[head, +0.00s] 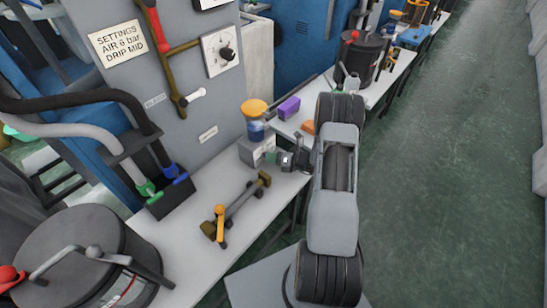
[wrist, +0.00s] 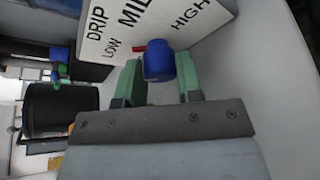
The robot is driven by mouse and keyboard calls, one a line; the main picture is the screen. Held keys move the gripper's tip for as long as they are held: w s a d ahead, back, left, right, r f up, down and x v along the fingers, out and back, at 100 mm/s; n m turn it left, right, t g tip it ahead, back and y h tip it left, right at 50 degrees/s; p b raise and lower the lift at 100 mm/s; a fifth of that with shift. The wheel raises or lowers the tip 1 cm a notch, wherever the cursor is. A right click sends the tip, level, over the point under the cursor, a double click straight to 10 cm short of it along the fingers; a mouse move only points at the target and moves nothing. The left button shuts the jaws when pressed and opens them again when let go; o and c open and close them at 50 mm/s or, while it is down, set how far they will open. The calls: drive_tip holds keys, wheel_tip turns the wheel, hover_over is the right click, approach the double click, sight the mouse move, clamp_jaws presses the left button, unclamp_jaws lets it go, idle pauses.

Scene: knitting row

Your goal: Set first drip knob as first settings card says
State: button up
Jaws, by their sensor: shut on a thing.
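The first settings card (head: 118,43) on the grey panel reads AIR 6 bar, DRIP MID. The drip knob (wrist: 158,66) is blue with a red pointer, on a white plate (wrist: 120,50) marked DRIP, LOW, MID, HIGH. The pointer points left in the wrist view, toward the LOW side, roughly between LOW and MID. My gripper (wrist: 160,78) has its two green fingers on either side of the knob, shut on it. In the head view my gripper (head: 290,160) is at the small grey unit (head: 250,152) under a yellow-capped blue jar (head: 255,115); the knob is hidden there.
A white dial (head: 222,50) and a white-handled lever (head: 195,95) are on the panel. A brass-ended part (head: 238,205) lies on the bench before the unit. A black drum (head: 85,260) stands front left. Purple (head: 289,107) and orange blocks lie behind. The right aisle is clear.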

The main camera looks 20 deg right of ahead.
idle(0.4)
drive_tip(key=o, duration=0.9)
